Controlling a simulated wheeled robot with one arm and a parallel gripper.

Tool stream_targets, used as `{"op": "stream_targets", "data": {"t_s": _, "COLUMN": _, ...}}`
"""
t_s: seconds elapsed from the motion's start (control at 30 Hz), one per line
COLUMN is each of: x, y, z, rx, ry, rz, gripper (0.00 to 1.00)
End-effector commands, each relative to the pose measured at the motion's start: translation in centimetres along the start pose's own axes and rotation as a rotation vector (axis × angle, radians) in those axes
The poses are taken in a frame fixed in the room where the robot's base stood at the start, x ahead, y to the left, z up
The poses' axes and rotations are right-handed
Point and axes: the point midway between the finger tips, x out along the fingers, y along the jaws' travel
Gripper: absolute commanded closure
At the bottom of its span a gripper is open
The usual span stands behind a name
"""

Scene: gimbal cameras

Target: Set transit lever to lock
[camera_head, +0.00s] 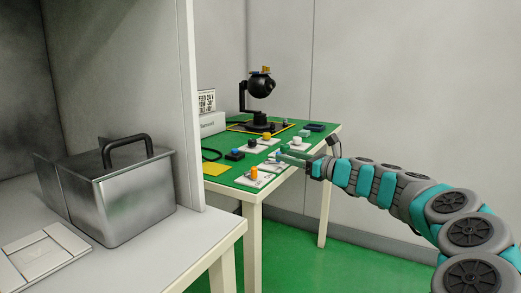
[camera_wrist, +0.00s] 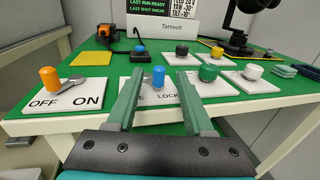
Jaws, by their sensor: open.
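In the wrist view, a white plate (camera_wrist: 158,89) shows a blue knob (camera_wrist: 156,78) with a small grey lever by it. Its lettering reads "LOCK" at the right; the left word is mostly covered by my left finger and only its end shows. My gripper (camera_wrist: 159,73) is open, with one green finger at each side of the blue knob in this view. The knob shows between the fingers, and I cannot tell whether they touch it. In the head view, my gripper (camera_head: 287,159) reaches in over the table's right edge and partly hides the plates there.
An OFF/ON plate (camera_wrist: 72,97) with an orange knob (camera_wrist: 48,78) lies to the left. Several knob plates lie behind and to the right, including one with a green knob (camera_wrist: 208,73). A black gimbal camera (camera_head: 261,88) stands at the back. A metal box (camera_head: 122,195) sits on a nearer bench.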

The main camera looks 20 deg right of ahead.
Motion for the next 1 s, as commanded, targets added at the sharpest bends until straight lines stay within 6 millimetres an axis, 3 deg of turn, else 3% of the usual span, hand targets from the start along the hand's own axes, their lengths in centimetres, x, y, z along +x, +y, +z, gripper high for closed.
{"op": "stream_targets", "data": {"t_s": 0.5, "x": 6.7, "y": 0.1, "z": -0.1, "rx": -0.001, "ry": 0.000, "rz": 0.002, "gripper": 0.48}}
{"op": "stream_targets", "data": {"t_s": 0.9, "x": 7.5, "y": 0.1, "z": 0.0, "rx": -0.001, "ry": 0.000, "rz": 0.002, "gripper": 0.48}}
{"op": "stream_targets", "data": {"t_s": 1.0, "x": 7.5, "y": 0.1, "z": 0.0, "rx": -0.001, "ry": 0.000, "rz": 0.002, "gripper": 0.58}}
